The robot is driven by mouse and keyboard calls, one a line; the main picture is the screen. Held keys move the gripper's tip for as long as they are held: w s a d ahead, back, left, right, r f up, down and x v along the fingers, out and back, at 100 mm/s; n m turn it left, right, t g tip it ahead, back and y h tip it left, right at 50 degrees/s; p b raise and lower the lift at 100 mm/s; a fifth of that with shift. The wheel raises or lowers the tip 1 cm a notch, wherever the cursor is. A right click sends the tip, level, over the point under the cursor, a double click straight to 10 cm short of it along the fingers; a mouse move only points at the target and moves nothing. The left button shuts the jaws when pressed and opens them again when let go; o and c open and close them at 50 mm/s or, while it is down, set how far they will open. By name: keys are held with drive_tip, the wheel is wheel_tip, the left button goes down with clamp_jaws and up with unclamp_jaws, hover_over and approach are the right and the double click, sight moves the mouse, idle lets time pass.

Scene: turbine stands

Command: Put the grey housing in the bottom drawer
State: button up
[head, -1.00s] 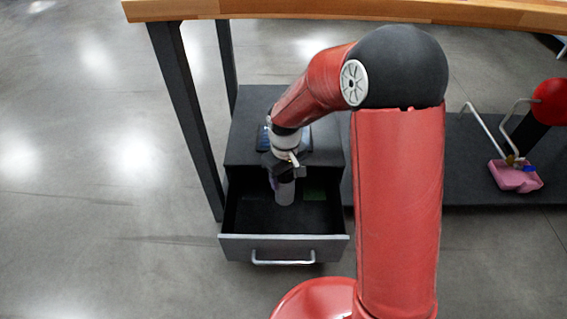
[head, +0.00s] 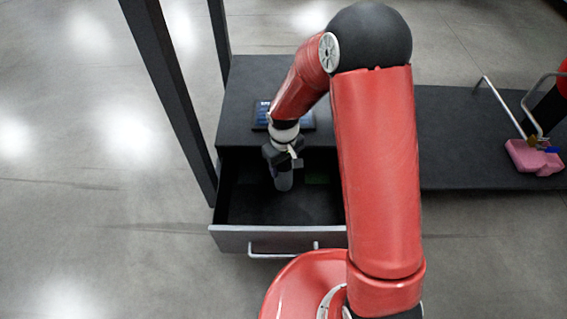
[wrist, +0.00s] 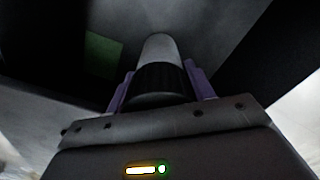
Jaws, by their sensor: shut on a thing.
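My gripper (head: 284,164) points down into the open drawer (head: 240,235) of the dark cabinet and is shut on the grey housing (head: 284,181). The housing is a light grey cylinder held upright, with its lower end inside the drawer's outline. In the wrist view the housing (wrist: 159,48) sticks out past a black ribbed collar between the two purple fingers (wrist: 158,85). I cannot tell whether its lower end touches the drawer floor. My arm hides the drawer's right end.
A green patch (head: 317,178) lies in the drawer, right of the housing; it also shows in the wrist view (wrist: 103,54). A dark tray with blue items (head: 262,115) sits on the cabinet top. A pink block (head: 534,157) is on the low shelf (head: 450,130) at right.

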sight(284, 180)
wheel_tip(284, 180, down, 7)
drive_tip(key=b, duration=0.5)
drive_tip(key=shift+f, duration=0.15)
drive_tip(key=shift+f, duration=0.25)
drive_tip(key=o, duration=1.6)
drive_tip(key=shift+r+p, duration=2.3)
drive_tip(key=shift+r, duration=1.15)
